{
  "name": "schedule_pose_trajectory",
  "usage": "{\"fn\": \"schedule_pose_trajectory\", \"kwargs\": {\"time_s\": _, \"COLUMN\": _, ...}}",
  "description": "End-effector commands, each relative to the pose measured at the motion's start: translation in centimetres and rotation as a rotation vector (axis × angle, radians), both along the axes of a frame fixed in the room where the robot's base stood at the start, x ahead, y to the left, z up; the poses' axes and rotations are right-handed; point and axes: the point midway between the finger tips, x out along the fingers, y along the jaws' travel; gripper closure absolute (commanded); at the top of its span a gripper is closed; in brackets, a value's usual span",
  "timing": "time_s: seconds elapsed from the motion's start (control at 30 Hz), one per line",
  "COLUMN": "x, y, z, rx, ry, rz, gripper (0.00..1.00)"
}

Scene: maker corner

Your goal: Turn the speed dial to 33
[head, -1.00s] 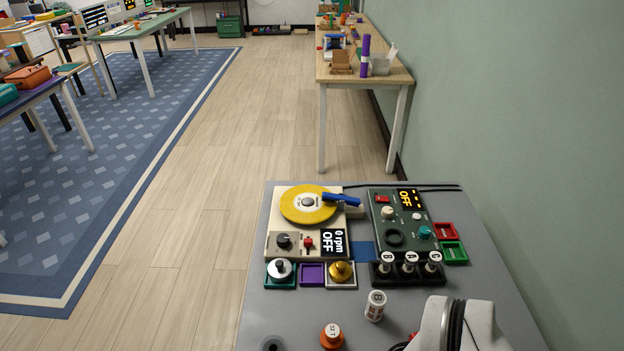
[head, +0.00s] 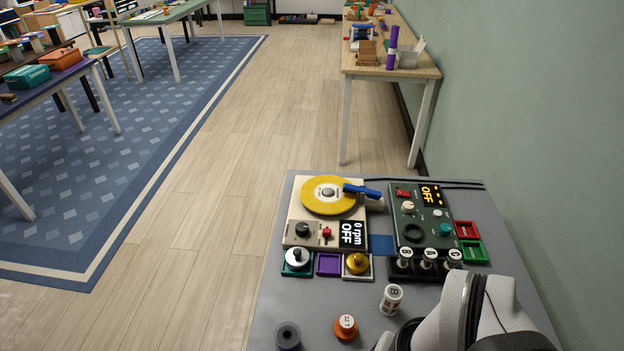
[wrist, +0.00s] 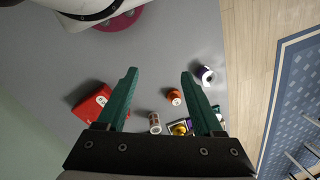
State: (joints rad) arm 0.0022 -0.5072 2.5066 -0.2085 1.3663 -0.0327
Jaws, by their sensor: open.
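The record player (head: 296,213) is a cream box with a yellow disc (head: 329,195) and a blue arm (head: 361,190). Its black speed dial (head: 302,230) sits at the front left of its top, beside a small red switch (head: 326,233). The dial's markings are too small to read. My gripper (wrist: 157,80) shows in the wrist view with two green fingers spread wide and nothing between them. It is above the table, apart from the player. In the head view only my arm shows at the lower right; the fingers are hidden.
A green device (head: 422,218) reading "OFF" stands right of the player. In front are small coloured trays, a silver knob (head: 297,257), a gold knob (head: 357,263) and lettered plungers. A white bottle (head: 391,299), an orange weight (head: 346,327) and a dark spool (head: 287,336) stand nearer.

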Motion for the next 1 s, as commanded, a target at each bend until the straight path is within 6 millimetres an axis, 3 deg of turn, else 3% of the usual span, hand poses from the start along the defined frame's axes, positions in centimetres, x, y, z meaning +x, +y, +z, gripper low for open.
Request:
{"fn": "schedule_pose_trajectory", "kwargs": {"time_s": 0.07, "x": 5.0, "y": 0.6, "z": 1.5, "rx": 0.008, "ry": -0.049, "rz": 0.134, "gripper": 0.24}}
{"fn": "schedule_pose_trajectory", "kwargs": {"time_s": 0.17, "x": 15.5, "y": 2.4, "z": 2.8, "rx": 0.015, "ry": -0.170, "rz": 0.422, "gripper": 0.24}}
{"fn": "schedule_pose_trajectory", "kwargs": {"time_s": 0.2, "x": 19.8, "y": 3.3, "z": 2.6, "rx": 0.013, "ry": -0.222, "rz": 0.539, "gripper": 0.24}}
{"fn": "schedule_pose_trajectory", "kwargs": {"time_s": 0.3, "x": 29.2, "y": 5.9, "z": 0.6, "rx": -0.005, "ry": -0.345, "rz": 0.809, "gripper": 0.24}}
{"fn": "schedule_pose_trajectory", "kwargs": {"time_s": 0.4, "x": 35.5, "y": 8.2, "z": -2.0, "rx": -0.031, "ry": -0.439, "rz": 1.007, "gripper": 0.24}}
{"fn": "schedule_pose_trajectory", "kwargs": {"time_s": 0.53, "x": 39.3, "y": 9.7, "z": -4.1, "rx": -0.057, "ry": -0.505, "rz": 1.141, "gripper": 0.24}}
{"fn": "schedule_pose_trajectory", "kwargs": {"time_s": 0.67, "x": 40.2, "y": 10.3, "z": -5.7, "rx": -0.062, "ry": -0.515, "rz": 1.166, "gripper": 0.24}}
{"fn": "schedule_pose_trajectory", "kwargs": {"time_s": 1.0, "x": 42.6, "y": 12.9, "z": -14.8, "rx": -0.061, "ry": -0.512, "rz": 1.164, "gripper": 0.24}}
